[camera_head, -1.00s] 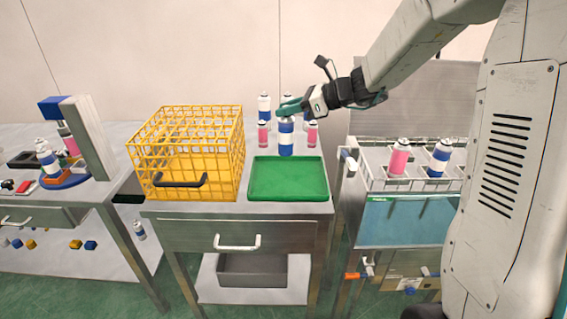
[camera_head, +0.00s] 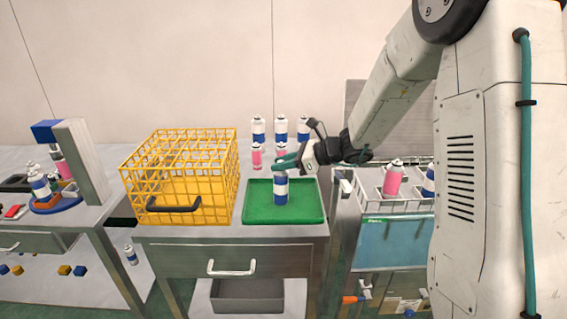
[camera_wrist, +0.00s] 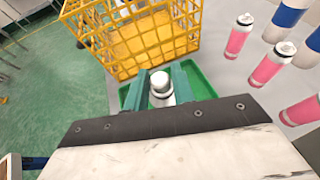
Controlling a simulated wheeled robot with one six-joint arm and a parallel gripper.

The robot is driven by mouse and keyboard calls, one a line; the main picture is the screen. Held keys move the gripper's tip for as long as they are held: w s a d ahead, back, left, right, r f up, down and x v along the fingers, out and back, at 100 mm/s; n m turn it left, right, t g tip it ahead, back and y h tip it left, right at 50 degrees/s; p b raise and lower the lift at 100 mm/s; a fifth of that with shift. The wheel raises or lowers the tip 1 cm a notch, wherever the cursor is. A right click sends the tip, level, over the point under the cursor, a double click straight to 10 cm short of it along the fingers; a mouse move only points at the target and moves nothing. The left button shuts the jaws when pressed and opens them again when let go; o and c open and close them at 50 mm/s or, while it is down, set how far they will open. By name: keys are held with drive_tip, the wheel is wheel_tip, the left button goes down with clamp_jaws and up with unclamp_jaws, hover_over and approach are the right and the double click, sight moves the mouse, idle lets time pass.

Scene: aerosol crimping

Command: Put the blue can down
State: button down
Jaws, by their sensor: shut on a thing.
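The blue can (camera_head: 281,188), white with a blue band, is upright over the green tray (camera_head: 256,214) in the head view. My gripper (camera_head: 285,165) is shut on its upper part from the right side. In the wrist view the can's white top (camera_wrist: 161,85) shows between the two teal fingers of my gripper (camera_wrist: 160,92), with the green tray behind and below. The can's base appears at or close to the tray floor; I cannot tell whether it touches.
A yellow wire basket (camera_head: 181,150) stands left of the tray. Several blue and pink cans (camera_head: 257,157) stand behind it. A rack with a pink can (camera_head: 392,180) is at the right. The rest of the tray is empty.

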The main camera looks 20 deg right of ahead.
drive_tip(key=c, duration=1.2)
unclamp_jaws()
drive_tip(key=shift+o, duration=0.2)
drive_tip(key=shift+s+d+r, duration=0.1)
drive_tip(key=shift+d+r, duration=0.05)
drive_tip(key=shift+d, duration=0.05)
drive_tip(key=v, duration=1.1)
drive_tip(key=s+a+r+n+g+h, duration=0.2)
drive_tip(key=s+a+n+g, duration=0.1)
drive_tip(key=s+a+n, duration=0.4)
drive_tip(key=s+a+r+n+g+h, duration=0.1)
drive_tip(key=s+a+r+n+g, duration=0.3)
drive_tip(key=s, duration=0.5)
drive_tip(key=s+d+n+h, duration=0.3)
drive_tip(key=s+n, duration=0.3)
drive_tip(key=s, duration=0.2)
drive_tip(key=s+d+f+n+t+h, duration=0.1)
drive_tip(key=s+d+n+h, duration=0.1)
drive_tip(key=s+n+h, duration=0.3)
drive_tip(key=s+n, duration=0.2)
drive_tip(key=s, duration=0.1)
drive_tip(key=shift+s+d, duration=0.35)
drive_tip(key=shift+d, duration=0.05)
